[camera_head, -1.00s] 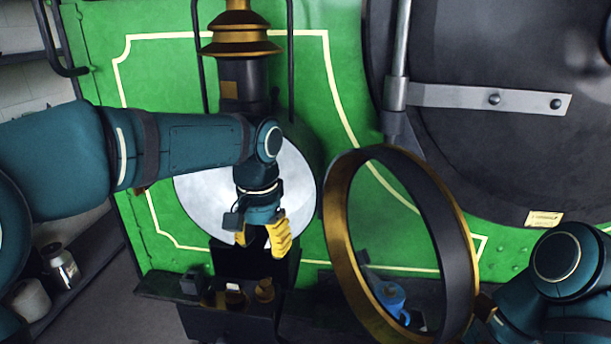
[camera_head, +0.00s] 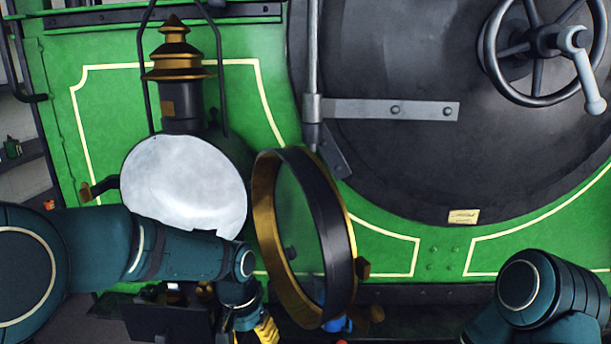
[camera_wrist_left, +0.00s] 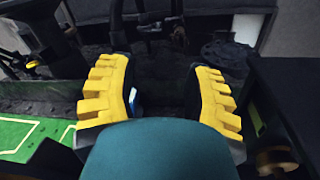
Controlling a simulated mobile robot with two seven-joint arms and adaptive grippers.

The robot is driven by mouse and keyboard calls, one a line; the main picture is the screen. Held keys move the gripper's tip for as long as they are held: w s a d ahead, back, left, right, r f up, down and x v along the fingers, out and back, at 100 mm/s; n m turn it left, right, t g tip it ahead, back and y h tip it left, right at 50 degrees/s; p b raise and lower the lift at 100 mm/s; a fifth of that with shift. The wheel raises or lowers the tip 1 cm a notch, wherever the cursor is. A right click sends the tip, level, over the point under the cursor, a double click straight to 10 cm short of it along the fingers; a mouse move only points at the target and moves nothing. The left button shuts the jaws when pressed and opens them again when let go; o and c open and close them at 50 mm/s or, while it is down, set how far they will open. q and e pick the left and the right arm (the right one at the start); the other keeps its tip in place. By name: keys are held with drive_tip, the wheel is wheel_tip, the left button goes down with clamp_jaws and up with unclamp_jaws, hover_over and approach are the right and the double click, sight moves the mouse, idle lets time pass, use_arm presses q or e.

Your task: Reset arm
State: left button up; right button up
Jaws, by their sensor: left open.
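My left gripper (camera_head: 256,334) hangs at the bottom edge in the head view, below the lamp, with its yellow fingers partly cut off. In the left wrist view the two yellow fingers (camera_wrist_left: 160,97) stand wide apart with nothing held between them. My right arm (camera_head: 535,290) shows at the lower right in the head view; its gripper is out of the picture.
A lamp with a white disc (camera_head: 185,185) stands before the green tram front (camera_head: 95,130). Its brass and black ring (camera_head: 335,235) stands swung out, close right of my left arm. A dark round door (camera_head: 420,150) with a handwheel (camera_head: 540,50) is at right.

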use_arm(q)
drive_tip(key=s+f+n+h+b, duration=0.1)
drive_tip(key=s+f, duration=0.4)
drive_tip(key=f, duration=0.5)
drive_tip(key=s+f+n+t+b, duration=0.1)
drive_tip(key=s+f, duration=0.4)
drive_tip(key=f, duration=0.6)
drive_tip(key=s+f+n+t+h+b, duration=0.1)
drive_tip(key=s+f+n+b, duration=0.2)
drive_tip(key=f, duration=0.8)
drive_tip(key=s+b, duration=0.2)
drive_tip(key=shift+s+d+f+h, duration=0.2)
drive_tip(key=shift+s+d+h, duration=0.1)
